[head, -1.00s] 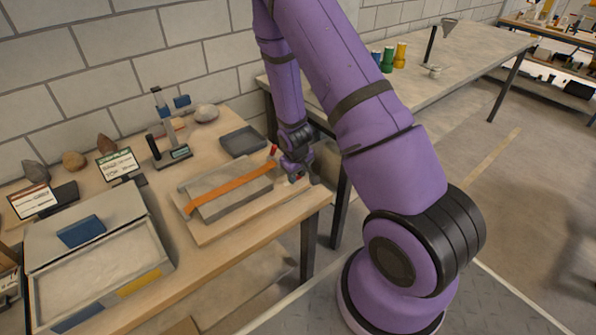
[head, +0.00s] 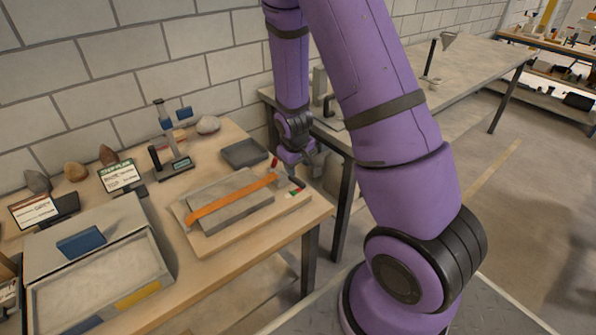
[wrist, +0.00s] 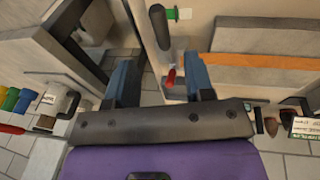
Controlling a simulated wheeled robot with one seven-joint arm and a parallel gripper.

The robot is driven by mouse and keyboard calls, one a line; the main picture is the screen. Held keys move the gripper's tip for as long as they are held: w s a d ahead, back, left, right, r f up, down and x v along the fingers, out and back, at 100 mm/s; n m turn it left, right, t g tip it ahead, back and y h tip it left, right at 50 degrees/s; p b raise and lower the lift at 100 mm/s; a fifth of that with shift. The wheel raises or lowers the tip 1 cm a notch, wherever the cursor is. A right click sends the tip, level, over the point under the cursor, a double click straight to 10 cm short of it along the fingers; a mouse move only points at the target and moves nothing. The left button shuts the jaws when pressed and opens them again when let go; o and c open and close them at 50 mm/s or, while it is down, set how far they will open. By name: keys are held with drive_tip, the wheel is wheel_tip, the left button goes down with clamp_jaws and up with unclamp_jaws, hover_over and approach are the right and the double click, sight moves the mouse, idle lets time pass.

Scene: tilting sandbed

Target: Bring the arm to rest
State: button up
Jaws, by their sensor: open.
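My gripper (head: 315,166) is just past the right end of a wooden board that carries a grey slab and an orange strip (head: 232,198). In the wrist view my gripper (wrist: 162,82) has its two blue-grey fingers wide apart with nothing held between them. A red-handled piece (wrist: 171,77) shows in the gap, beyond the fingers. The orange strip also shows in the wrist view (wrist: 265,61), to the right.
A shallow sand tray (head: 168,272) with a blue block (head: 81,242) stands at the left. A dark tray (head: 244,152), a stand (head: 170,135) and several rocks line the back. A second table (head: 478,65) stands behind my arm. Open floor (head: 520,220) is at the right.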

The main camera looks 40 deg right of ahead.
drive_tip(key=shift+s+r, duration=0.1)
drive_tip(key=shift+r, duration=0.25)
drive_tip(key=shift+a, duration=0.1)
idle(0.3)
drive_tip(key=s+a+r+t+y, duration=0.1)
drive_tip(key=s+a+r, duration=0.2)
drive_tip(key=r, duration=0.8)
drive_tip(key=s+a+r+t, duration=0.1)
drive_tip(key=s+a+r, duration=0.2)
drive_tip(key=r, duration=0.8)
drive_tip(key=s+a+r, duration=0.2)
drive_tip(key=s+r, duration=0.4)
drive_tip(key=s, duration=0.2)
drive_tip(key=s+a+r+t+y, duration=0.1)
drive_tip(key=s+a+r, duration=0.2)
drive_tip(key=s+r, duration=0.4)
drive_tip(key=shift+s+m, duration=0.3)
drive_tip(key=shift+s, duration=0.9)
